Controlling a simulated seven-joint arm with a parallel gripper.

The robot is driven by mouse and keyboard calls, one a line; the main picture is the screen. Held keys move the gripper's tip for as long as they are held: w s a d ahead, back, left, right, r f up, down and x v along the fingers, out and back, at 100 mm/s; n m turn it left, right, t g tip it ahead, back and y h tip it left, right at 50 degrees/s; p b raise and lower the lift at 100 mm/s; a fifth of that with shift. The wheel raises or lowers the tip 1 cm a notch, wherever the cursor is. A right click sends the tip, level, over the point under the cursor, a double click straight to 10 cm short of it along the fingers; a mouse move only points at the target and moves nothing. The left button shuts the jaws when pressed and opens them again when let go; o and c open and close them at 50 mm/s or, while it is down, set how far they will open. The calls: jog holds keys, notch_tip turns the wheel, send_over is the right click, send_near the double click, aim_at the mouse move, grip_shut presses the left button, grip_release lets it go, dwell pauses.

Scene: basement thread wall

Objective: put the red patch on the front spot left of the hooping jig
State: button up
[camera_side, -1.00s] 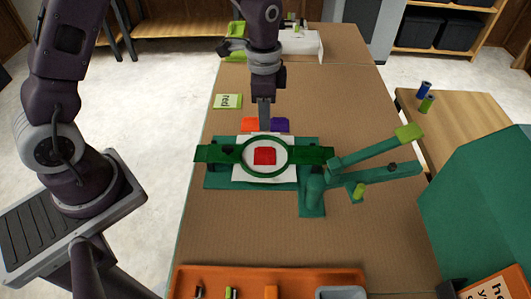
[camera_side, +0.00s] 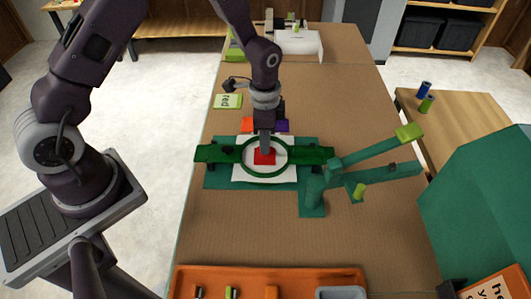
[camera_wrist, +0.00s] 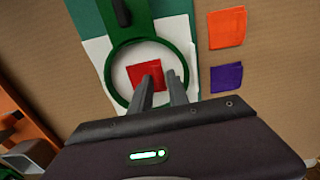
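The red patch (camera_side: 264,158) lies inside the green ring of the hooping jig (camera_side: 312,190), on white cloth. The wrist view shows the patch (camera_wrist: 138,72) flat within the ring, partly behind my fingers. My gripper (camera_side: 265,149) points down over the patch, at or just above its back part; the side view does not show whether they touch.
An orange patch (camera_wrist: 227,28) and a purple patch (camera_wrist: 226,78) lie behind the jig. A green card marked "red" (camera_side: 228,101) lies further back left. An orange tray (camera_side: 190,276) is at the front. Brown table is bare left and front of the jig.

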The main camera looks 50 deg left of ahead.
grip_shut()
jog(key=shift+r, duration=2.55)
jog(key=shift+a, duration=0.1)
jog(key=shift+w+a+f, duration=0.1)
jog(key=shift+a+f, duration=0.55)
jog(key=shift+a, duration=2.45)
jog(key=shift+w+a+f, duration=0.1)
jog(key=shift+a+f, duration=0.5)
jog(key=shift+a, duration=2.55)
jog(key=shift+w+a+f, duration=0.1)
jog(key=shift+a+f, duration=0.55)
jog(key=shift+a, duration=2.45)
